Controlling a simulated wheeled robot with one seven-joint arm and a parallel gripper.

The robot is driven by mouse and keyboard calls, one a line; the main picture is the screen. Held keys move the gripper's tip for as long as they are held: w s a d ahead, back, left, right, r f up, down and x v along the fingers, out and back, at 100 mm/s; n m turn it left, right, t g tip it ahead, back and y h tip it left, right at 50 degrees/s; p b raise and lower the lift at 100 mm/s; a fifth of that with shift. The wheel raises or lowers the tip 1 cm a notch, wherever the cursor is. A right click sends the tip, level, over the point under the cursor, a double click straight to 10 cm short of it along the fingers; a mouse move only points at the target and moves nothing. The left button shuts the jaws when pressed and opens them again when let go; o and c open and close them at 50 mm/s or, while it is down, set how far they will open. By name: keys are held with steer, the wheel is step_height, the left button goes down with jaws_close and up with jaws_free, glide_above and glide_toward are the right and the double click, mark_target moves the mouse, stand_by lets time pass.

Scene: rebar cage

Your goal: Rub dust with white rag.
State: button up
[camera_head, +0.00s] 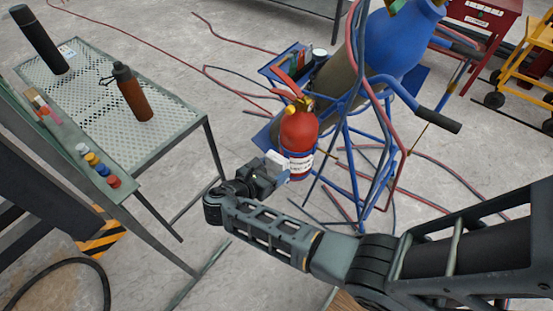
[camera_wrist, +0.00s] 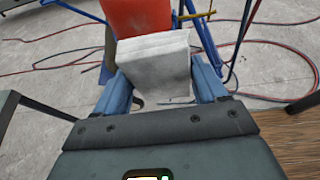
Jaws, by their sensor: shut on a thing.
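My gripper (camera_head: 280,170) is in the middle of the head view, close in front of the red fire extinguisher (camera_head: 297,131). A white folded rag (camera_wrist: 155,62) is held between the two blue fingers of my gripper (camera_wrist: 163,82) in the wrist view. The rag also shows as a small white patch in the head view (camera_head: 276,160). In the wrist view the red extinguisher body (camera_wrist: 137,17) is right behind the rag. I cannot tell whether the rag touches it. I cannot make out any dust; the rag and fingers hide part of the extinguisher.
A blue gas-bottle trolley (camera_head: 345,150) with red and blue hoses stands behind and right of the extinguisher. A perforated metal table (camera_head: 90,85) at left bears a black bottle (camera_head: 40,40) and a brown bottle (camera_head: 132,92). Hoses lie across the concrete floor.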

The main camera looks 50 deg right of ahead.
mark_target(282, 159)
steer(key=d+p, duration=0.1)
steer(key=d, duration=0.3)
steer(key=shift+d+r, duration=0.1)
steer(key=shift+d, duration=0.1)
steer(key=shift+w+d+t, duration=0.1)
steer(key=shift+d+t, duration=0.2)
steer(key=shift+d, duration=0.75)
steer(key=shift+d, duration=1.05)
steer(key=shift+w+a+b, duration=0.15)
steer(key=shift+w+b, duration=0.45)
steer(key=shift+w, duration=1.1)
steer(key=shift+w+b, duration=0.55)
steer(key=shift+w, duration=1.05)
